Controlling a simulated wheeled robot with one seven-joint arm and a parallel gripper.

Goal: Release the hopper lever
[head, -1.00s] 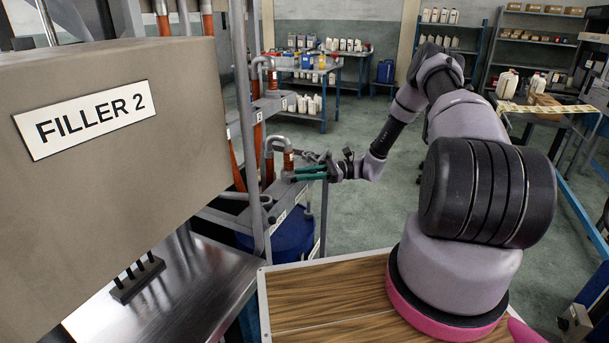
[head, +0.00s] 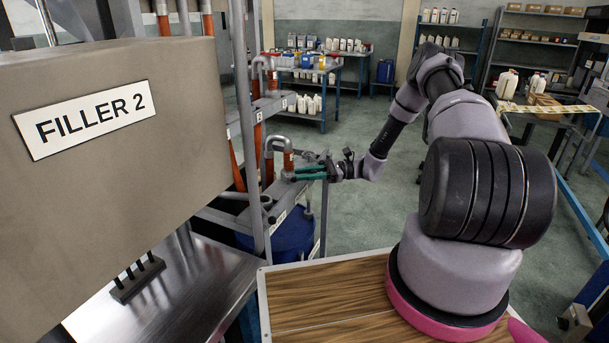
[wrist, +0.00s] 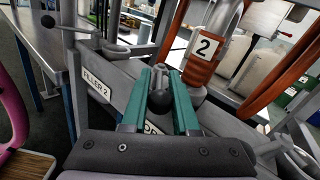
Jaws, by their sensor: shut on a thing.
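My gripper (head: 308,173) reaches left to the filler rack in the head view, its green fingers beside an orange pipe. In the wrist view my gripper (wrist: 160,80) has a finger on either side of the hopper lever, shut on it. The lever's black ball knob (wrist: 158,103) shows between the fingers, towards the palm. The rest of the lever is mostly hidden by the fingers. In the head view the lever is too small and covered to make out.
A FILLER 2 plate (wrist: 98,86) and an orange pipe tagged 2 (wrist: 205,48) stand close to the fingers. A large grey FILLER 2 box (head: 120,130) fills the left of the head view. A blue drum (head: 290,235) sits below the rack. Floor right of it is clear.

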